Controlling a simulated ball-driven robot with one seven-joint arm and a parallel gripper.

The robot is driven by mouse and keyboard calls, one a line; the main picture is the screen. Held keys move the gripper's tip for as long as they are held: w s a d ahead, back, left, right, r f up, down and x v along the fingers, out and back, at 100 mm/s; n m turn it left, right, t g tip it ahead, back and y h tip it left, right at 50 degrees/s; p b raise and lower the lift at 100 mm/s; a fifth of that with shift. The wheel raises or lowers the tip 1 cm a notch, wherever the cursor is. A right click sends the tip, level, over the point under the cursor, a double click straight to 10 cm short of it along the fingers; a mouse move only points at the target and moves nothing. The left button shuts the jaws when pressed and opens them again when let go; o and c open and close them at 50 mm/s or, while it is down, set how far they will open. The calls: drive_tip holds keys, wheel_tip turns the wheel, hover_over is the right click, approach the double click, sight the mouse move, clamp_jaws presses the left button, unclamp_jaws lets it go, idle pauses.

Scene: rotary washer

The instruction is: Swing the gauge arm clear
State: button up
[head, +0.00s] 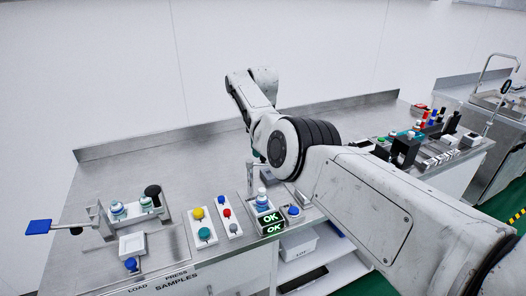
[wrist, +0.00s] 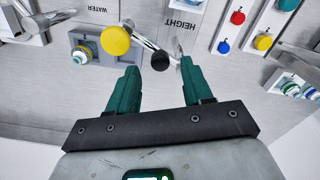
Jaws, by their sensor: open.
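In the wrist view, a metal gauge arm (wrist: 146,44) runs between a yellow ball (wrist: 116,40) and a black ball (wrist: 160,61), near a HEIGHT label. My gripper (wrist: 158,69) has two green fingers spread apart and empty. The black ball shows between the fingertips, with a gap visible on both sides; I cannot tell its depth. A blue-and-white capped vial (wrist: 86,53) sits in a grey holder left of the gauge arm. In the head view, my arm mostly hides the gripper and gauge arm.
A fixture with capped vials and a blue paddle (head: 38,227) is at far left. The bench (head: 150,165) behind is clear.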

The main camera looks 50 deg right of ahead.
wheel_tip(320, 180, up, 9)
drive_tip(key=b, duration=0.1)
drive_tip(key=shift+f, duration=0.2)
idle(0.5)
